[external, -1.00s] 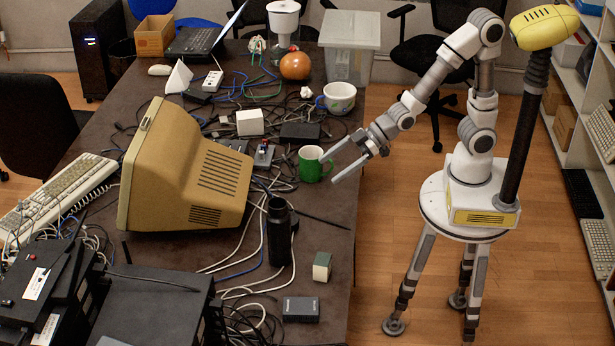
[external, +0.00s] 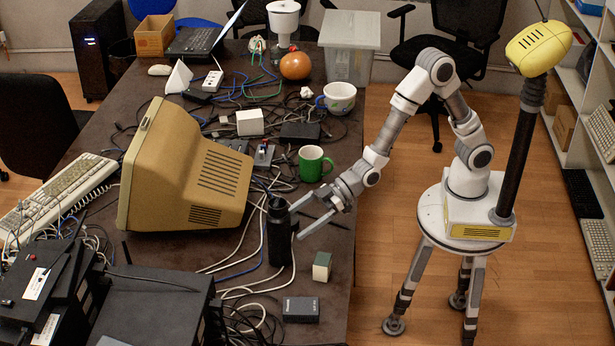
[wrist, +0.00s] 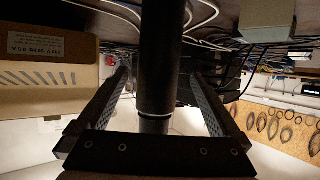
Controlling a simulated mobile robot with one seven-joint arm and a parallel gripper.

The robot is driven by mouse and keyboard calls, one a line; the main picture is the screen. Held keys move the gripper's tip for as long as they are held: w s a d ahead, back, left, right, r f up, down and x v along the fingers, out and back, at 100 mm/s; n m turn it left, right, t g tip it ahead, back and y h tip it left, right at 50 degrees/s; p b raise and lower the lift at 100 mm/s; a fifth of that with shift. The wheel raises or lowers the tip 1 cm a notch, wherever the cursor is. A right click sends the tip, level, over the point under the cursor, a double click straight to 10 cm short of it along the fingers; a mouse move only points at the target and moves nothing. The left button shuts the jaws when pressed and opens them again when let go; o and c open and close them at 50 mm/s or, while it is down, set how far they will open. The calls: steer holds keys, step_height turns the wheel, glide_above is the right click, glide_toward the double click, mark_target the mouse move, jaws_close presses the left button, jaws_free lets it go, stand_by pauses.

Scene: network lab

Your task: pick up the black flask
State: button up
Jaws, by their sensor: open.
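The black flask (external: 279,240) stands upright near the right edge of the dark table, just right of the beige monitor. My gripper (external: 295,224) is open at the flask's right side, with its fingertips close to the upper body. In the wrist view, the flask (wrist: 162,58) appears as a dark vertical cylinder between the two spread fingers. A gap shows beside each finger's near part. I cannot tell whether the fingertips touch the flask.
The beige monitor (external: 190,175) stands close to the flask's left. A green mug (external: 311,163) is behind my gripper. A small green-and-white block (external: 322,266) and a grey box (external: 300,310) lie in front. Cables run around the flask's base.

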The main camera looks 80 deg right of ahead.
mark_target(270, 242)
steer(key=x, duration=0.2)
steer(key=b+x, duration=0.1)
steer(key=x, duration=0.2)
steer(key=shift+w+f, duration=0.15)
steer(key=shift+f, duration=0.2)
steer(key=shift+w+a+f, duration=0.1)
steer(key=shift+w+a, duration=0.15)
steer(key=shift+w, duration=0.2)
steer(key=shift+c, duration=0.3)
jaws_close()
